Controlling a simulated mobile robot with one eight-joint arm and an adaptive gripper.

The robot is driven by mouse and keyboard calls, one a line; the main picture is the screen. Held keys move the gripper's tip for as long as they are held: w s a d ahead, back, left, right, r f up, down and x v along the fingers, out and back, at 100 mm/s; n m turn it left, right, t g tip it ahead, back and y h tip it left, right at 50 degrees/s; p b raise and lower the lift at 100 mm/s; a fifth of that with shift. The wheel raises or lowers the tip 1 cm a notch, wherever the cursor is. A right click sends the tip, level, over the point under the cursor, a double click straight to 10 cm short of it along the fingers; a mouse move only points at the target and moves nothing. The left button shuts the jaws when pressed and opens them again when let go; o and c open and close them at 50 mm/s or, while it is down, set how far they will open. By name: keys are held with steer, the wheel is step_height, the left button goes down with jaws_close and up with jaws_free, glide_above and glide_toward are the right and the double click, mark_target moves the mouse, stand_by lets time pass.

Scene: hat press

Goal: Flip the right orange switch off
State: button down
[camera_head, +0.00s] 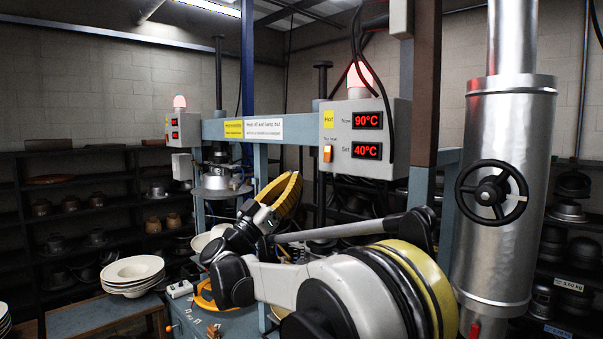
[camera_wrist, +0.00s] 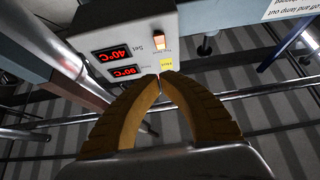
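The right orange switch (camera_head: 327,154) is on the front of the right grey control box (camera_head: 398,130), below a yellow label and left of two red displays. It looks lit. In the wrist view the box (camera_wrist: 118,18) appears upside down, and the switch (camera_wrist: 164,47) glows pale orange just beyond the fingertips. My gripper (camera_head: 297,176) has yellow-brown curved fingers and is below and left of the switch, apart from it. In the wrist view the fingertips (camera_wrist: 161,77) meet with nothing between them, near the yellow label (camera_wrist: 166,65).
A second control box (camera_head: 182,132) with red displays stands farther left. A blue-grey beam (camera_head: 213,129) with signs joins the press frame. A handwheel (camera_head: 491,192) on a silver cylinder is at the right.

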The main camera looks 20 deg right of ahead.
mark_target(329, 150)
steer(key=p+x, duration=0.1)
steer(key=x, duration=0.2)
steer(key=f+p+x, duration=0.1)
steer(key=x, duration=0.3)
steer(key=d+p+x, duration=0.1)
steer(key=x, duration=0.2)
steer(key=shift+w+d+f, duration=0.1)
steer(key=shift+w+d, duration=0.1)
steer(key=shift+d, duration=0.05)
steer(key=shift+w+d+f, duration=0.2)
steer(key=shift+d, duration=0.3)
